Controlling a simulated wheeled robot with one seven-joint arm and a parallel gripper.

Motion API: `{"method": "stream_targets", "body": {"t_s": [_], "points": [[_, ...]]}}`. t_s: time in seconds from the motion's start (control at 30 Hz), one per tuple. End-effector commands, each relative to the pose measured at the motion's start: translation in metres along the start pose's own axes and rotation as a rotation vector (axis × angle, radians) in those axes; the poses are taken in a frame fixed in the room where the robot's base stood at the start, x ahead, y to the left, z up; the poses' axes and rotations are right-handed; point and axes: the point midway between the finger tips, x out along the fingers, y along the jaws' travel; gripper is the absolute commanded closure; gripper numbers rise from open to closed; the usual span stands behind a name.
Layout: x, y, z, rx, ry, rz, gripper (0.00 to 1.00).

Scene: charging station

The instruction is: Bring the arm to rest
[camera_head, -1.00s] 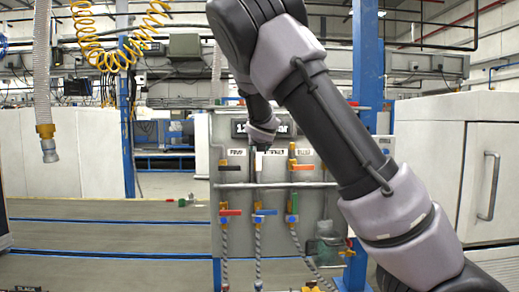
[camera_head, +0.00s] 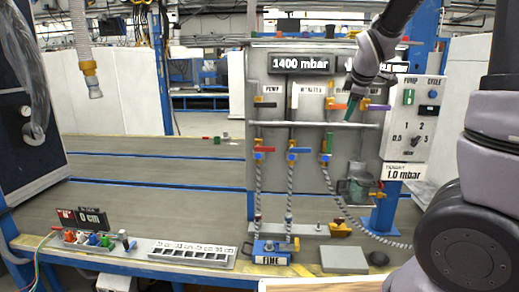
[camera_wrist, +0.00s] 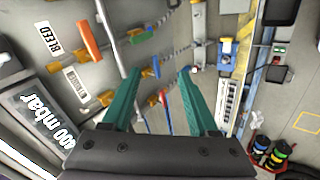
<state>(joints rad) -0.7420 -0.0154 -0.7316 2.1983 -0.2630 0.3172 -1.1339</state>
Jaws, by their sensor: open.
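My arm enters the head view at the right, with a dark round joint (camera_head: 465,250) low in the corner. Its forearm comes down from the top right. My gripper (camera_head: 350,108) hangs in front of the upper right part of the grey valve panel (camera_head: 352,145), fingers pointing down. In the wrist view my gripper (camera_wrist: 160,72) shows two green fingers spread apart with nothing held between them. Whether the fingers touch the panel cannot be told.
The panel carries coloured valve handles and a "1400 mbar" display (camera_head: 300,64). A control box (camera_head: 410,118) stands right of it. The bench holds a blue "FINE" unit (camera_head: 270,250), a slotted white tray (camera_head: 192,253) and a grey block (camera_head: 344,260). The bench's left rear is clear.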

Motion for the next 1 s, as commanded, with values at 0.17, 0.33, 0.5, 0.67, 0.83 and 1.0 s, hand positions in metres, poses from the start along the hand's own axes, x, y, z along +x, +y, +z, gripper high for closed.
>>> {"method": "stream_targets", "body": {"t_s": [0.17,0.33,0.5,0.67,0.83,1.0], "points": [[-0.074,-0.038,0.022,0.577,0.068,-0.107,0.40],[-0.147,-0.083,0.027,1.050,0.088,-0.187,0.40],[-0.198,-0.131,0.025,1.409,0.064,-0.228,0.40],[-0.218,-0.160,0.022,1.595,0.034,-0.236,0.40],[-0.222,-0.169,0.021,1.648,0.021,-0.239,0.40],[-0.222,-0.168,0.021,1.646,0.022,-0.239,0.40]]}}
